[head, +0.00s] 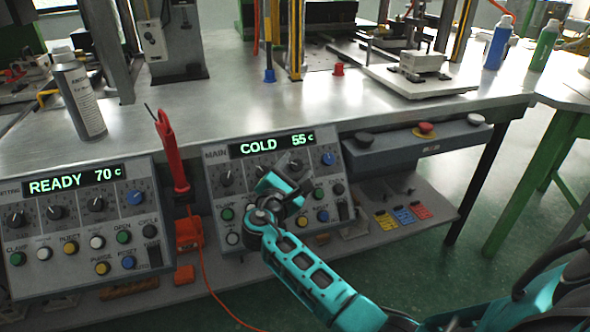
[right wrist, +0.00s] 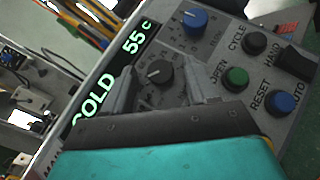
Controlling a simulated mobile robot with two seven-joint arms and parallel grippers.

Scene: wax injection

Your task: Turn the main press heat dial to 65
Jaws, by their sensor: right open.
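The main press panel (head: 213,157) carries a display reading "COLD 55 c" (head: 273,143). The display also shows in the right wrist view (right wrist: 112,72). A row of black dials and one blue dial (head: 328,159) sits under it; the blue dial also shows in the right wrist view (right wrist: 195,21). My right gripper (head: 287,172) is open in front of the panel. In the right wrist view its fingertips (right wrist: 166,88) lie either side of a black dial (right wrist: 158,72); contact cannot be told. The dial labels are unreadable. My left gripper is out of view.
A second panel (head: 75,182) at left reads "READY 70 c". A red tool (head: 172,150) with a cable hangs between the panels. Coloured buttons, including a green one (right wrist: 236,78), sit close to my right gripper. A control box (head: 410,150) is at right.

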